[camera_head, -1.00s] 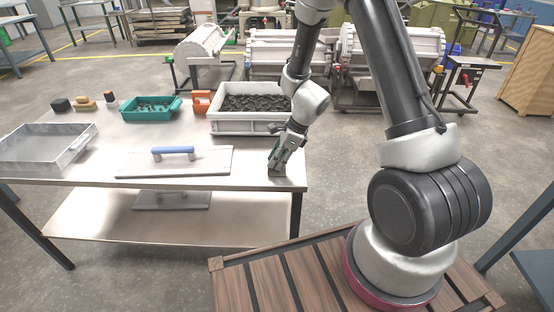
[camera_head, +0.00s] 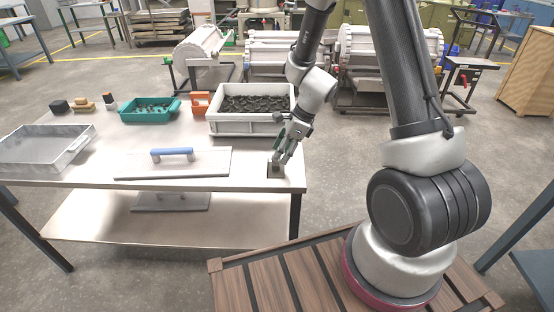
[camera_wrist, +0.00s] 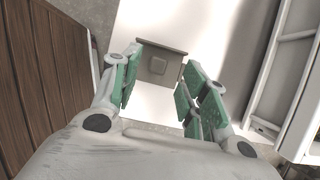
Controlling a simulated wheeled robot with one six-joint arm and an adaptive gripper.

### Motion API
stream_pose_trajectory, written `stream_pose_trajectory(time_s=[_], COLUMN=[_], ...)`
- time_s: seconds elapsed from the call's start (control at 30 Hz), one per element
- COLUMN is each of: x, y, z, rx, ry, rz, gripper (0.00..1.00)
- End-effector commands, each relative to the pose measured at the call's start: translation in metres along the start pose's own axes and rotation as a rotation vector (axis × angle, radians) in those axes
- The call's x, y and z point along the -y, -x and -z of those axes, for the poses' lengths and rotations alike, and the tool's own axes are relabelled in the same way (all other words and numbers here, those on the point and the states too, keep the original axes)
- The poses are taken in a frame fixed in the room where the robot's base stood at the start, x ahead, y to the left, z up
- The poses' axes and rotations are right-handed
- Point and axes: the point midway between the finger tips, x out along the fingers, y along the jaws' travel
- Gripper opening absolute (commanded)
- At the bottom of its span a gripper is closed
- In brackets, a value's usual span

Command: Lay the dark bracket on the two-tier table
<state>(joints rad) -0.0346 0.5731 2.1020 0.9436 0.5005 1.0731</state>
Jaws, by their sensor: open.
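The dark bracket (camera_head: 275,171) rests on the upper top of the two-tier table (camera_head: 95,165), close to its front right corner. It looks grey-brown and small. In the wrist view the bracket (camera_wrist: 158,66) shows as a flat plate with a raised square in its middle, on the pale tabletop. My gripper (camera_head: 285,153) is just above and right of the bracket. Its green-padded fingers are spread open and hold nothing. In the wrist view the bracket lies beyond and between the fingertips. I cannot tell whether a finger touches it.
A white crate (camera_head: 236,127) of dark parts stands behind the bracket. A flat plate with a blue handle (camera_head: 172,153) lies to its left. A teal bin (camera_head: 147,116), an orange item (camera_head: 200,104) and a grey tray (camera_head: 72,158) are farther off.

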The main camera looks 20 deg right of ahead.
Motion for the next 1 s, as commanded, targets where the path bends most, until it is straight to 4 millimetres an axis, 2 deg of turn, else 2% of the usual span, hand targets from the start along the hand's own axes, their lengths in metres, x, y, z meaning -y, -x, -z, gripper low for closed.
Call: stream_pose_trajectory(time_s=[0.1, 0.23, 0.4, 0.57, 0.67, 0.77, 0.83, 1.0], x=[0.001, 0.001, 0.0, -0.001, -0.005, -0.018, -0.034, -0.085], y=[0.03, 0.054, 0.071, 0.077, 0.094, 0.132, 0.167, 0.246], z=[0.0, 0.0, 0.0, 0.0, -0.004, -0.01, -0.012, -0.003], rx=[0.001, 0.0, 0.0, -0.001, -0.003, -0.016, -0.039, -0.143], ry=[0.001, 0.001, -0.001, 0.009, 0.09, 0.286, 0.48, 0.988], rz=[0.005, 0.003, 0.001, 0.0, 0.011, 0.03, 0.046, 0.068], gripper=[0.44, 0.44, 0.44, 0.44, 0.44, 0.44, 0.44, 0.44])
